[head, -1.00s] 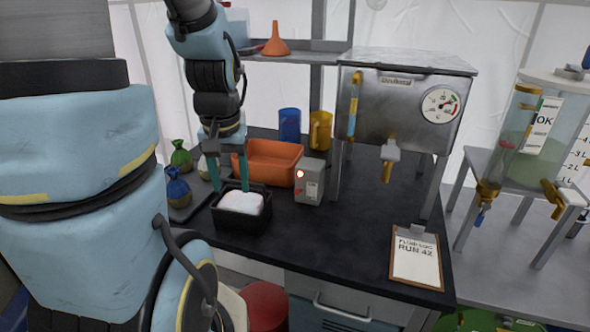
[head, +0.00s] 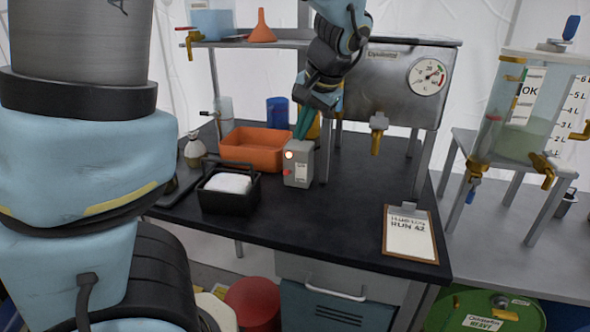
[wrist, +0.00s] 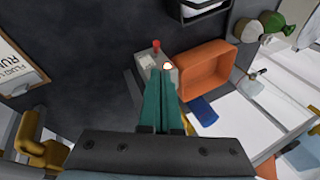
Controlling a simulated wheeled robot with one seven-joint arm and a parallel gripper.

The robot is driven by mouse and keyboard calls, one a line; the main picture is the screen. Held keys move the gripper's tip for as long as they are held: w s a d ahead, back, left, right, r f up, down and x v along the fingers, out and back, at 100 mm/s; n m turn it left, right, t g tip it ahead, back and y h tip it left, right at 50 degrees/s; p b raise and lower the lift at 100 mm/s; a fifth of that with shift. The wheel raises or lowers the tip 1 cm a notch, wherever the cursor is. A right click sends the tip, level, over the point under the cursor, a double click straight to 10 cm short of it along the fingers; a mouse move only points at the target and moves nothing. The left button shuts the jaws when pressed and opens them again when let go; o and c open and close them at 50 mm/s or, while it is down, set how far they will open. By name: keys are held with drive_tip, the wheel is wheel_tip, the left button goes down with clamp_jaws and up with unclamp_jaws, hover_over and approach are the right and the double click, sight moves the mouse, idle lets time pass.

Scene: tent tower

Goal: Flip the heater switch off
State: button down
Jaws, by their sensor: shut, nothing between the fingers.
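A small grey switch box (head: 299,166) stands on the dark bench in front of the metal tank. Its round lamp (head: 289,155) glows pale, and a red switch knob (head: 286,172) shows below the lamp on the front. In the wrist view the box (wrist: 146,62) shows with the red knob (wrist: 156,44) sticking out and the lit lamp (wrist: 168,65). My gripper (head: 302,134) has its teal fingers together, pointing down at the box's upper back. In the wrist view the fingers (wrist: 158,78) cover part of the box; whether they touch it is unclear.
An orange tray (head: 262,148) stands left of the box, and a black basket (head: 229,192) with a white block is front left. The metal tank (head: 392,85) is behind right. A clipboard (head: 410,233) lies right; the front middle of the bench is clear.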

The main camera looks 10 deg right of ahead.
drive_tip(key=shift+m+t, duration=0.4)
drive_tip(key=shift+t, duration=0.1)
drive_tip(key=d, duration=0.1)
drive_tip(key=d+r, duration=0.1)
drive_tip(key=d, duration=0.1)
drive_tip(key=shift+s+d+r+b, duration=0.25)
drive_tip(key=shift+s+d+b, duration=0.05)
drive_tip(key=shift+d+b, duration=0.05)
drive_tip(key=shift+f, duration=0.1)
drive_tip(key=p, duration=0.2)
approach(291, 170)
drive_tip(key=w+d+f, duration=0.1)
drive_tip(key=w+f, duration=0.1)
drive_tip(key=w, duration=0.1)
drive_tip(key=a+f, duration=0.2)
drive_tip(key=shift+s+a+f, duration=0.15)
drive_tip(key=shift+s+f, duration=0.15)
drive_tip(key=shift+f, duration=0.05)
drive_tip(key=shift+w+f, duration=0.1)
drive_tip(key=shift+f, duration=0.1)
